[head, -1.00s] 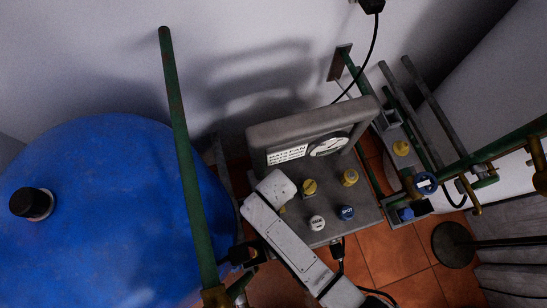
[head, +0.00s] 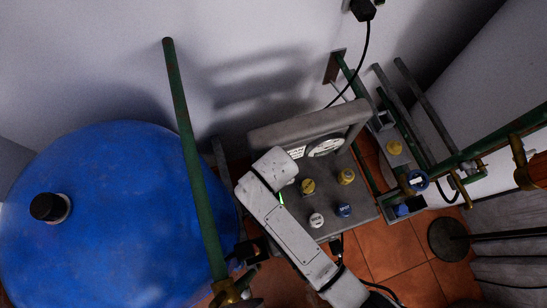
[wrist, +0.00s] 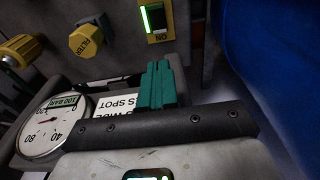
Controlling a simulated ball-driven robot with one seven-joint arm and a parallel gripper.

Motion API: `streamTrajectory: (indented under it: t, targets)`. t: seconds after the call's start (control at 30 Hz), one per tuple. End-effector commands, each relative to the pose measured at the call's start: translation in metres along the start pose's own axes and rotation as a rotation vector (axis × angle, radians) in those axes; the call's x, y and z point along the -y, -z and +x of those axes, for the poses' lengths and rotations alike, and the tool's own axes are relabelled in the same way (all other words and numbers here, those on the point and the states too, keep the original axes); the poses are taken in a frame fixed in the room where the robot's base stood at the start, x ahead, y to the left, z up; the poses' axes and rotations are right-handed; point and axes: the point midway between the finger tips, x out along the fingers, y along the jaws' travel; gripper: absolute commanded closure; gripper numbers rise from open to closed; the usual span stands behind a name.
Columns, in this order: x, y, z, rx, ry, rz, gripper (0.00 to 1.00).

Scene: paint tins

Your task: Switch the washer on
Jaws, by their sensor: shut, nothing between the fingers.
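The washer (head: 365,205) is a grey unit with a raised frame, a round gauge (head: 326,147), a label and yellow, white and blue knobs. In the wrist view its switch (wrist: 154,19) has a yellow surround marked ON, and its green strip is lit. A thin green glow also shows beside my arm in the head view. My gripper (wrist: 158,66) has teal fingers, shut and empty. The fingertips are just short of the switch in the wrist picture; I cannot tell the exact gap. In the head view my white arm hides the fingers and most of the switch.
A big blue drum (head: 115,225) with a black cap stands at left. A green upright pipe (head: 188,150) rises between it and the washer. Pipes with valves (head: 417,181) crowd the right.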

Motion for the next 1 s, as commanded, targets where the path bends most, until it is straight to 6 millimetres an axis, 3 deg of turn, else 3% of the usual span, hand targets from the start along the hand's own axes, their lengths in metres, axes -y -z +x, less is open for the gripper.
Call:
streamTrajectory:
  t: [0.27, 0.87, 1.0]
  targets:
    - [0.0, 0.006, -0.022, -0.001, 0.0, 0.001, 1.0]
    - [-0.001, 0.006, -0.023, 0.0, 0.0, 0.001, 1.0]
    - [-0.021, -0.005, -0.025, 0.005, 0.002, 0.031, 1.0]
